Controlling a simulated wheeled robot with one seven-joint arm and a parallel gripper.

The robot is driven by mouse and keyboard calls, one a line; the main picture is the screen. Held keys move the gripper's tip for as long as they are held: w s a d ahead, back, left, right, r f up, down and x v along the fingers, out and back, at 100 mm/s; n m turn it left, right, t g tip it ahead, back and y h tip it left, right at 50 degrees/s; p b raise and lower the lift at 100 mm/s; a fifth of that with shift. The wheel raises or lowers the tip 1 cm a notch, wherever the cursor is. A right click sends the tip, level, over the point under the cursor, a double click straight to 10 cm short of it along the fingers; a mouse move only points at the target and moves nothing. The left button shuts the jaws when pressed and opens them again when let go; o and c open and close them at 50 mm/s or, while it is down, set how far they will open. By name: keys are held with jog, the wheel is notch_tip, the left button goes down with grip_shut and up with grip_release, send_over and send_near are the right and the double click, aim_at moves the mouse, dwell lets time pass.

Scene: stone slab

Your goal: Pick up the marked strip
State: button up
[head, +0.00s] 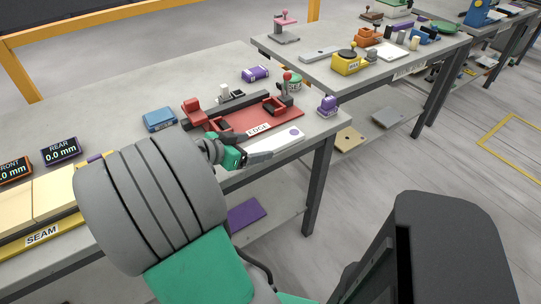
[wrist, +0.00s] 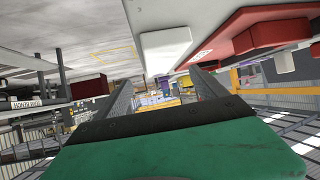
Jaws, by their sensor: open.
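A white strip (head: 284,140) with a round purple mark near its right end lies at the front edge of the near bench, in front of the red EDGE fixture (head: 262,120). My gripper (head: 256,149) is open at the strip's left end, its two dark fingers pointing right. In the head view the fingers partly cover that end; I cannot tell whether they touch it. In the wrist view a white block, which looks like the strip (wrist: 165,48), shows ahead of and above the open fingers (wrist: 163,80), with nothing visible between them.
The red fixture, with its clamps and a red-knobbed lever (head: 287,82), stands directly behind the strip. A purple block (head: 327,105) stands at the bench's right corner. A blue box (head: 159,119) lies to the left. Open floor lies right of the bench.

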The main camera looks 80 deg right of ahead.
aim_at(270, 144)
jog(key=x, duration=0.6)
jog(key=shift+s+d+f+p, duration=0.15)
jog(key=shift+s+d+p, duration=0.05)
jog(key=shift+d+p, duration=0.1)
jog(key=shift+a, duration=0.15)
grip_shut()
dwell(0.4)
